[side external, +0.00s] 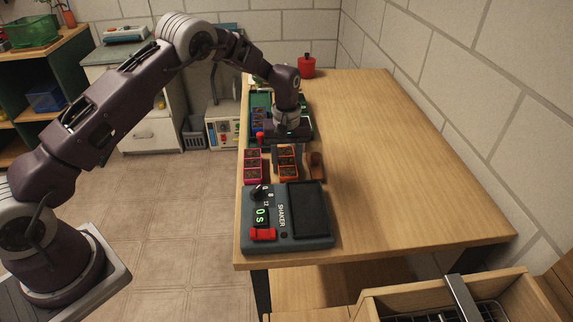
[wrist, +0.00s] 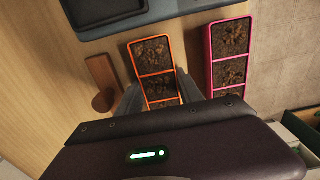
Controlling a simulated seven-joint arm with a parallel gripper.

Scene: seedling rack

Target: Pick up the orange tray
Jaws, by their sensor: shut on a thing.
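The orange tray (side external: 288,174) is a narrow strip of soil-filled cells on the wooden table, behind the shaker. In the wrist view the orange tray (wrist: 174,70) runs down between my fingers, and its near end is hidden by my gripper body. My gripper (side external: 287,150) is above the tray's far part, pointing down. In the wrist view my gripper (wrist: 160,100) is shut on the orange tray, with a grey finger at each side. I cannot tell whether the tray is clear of the table.
A pink tray (side external: 253,168) of soil cells stands just left of the orange tray. A small brown wooden piece (side external: 316,166) lies to the right. The shaker (side external: 286,217) stands in front. The table's right side is clear.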

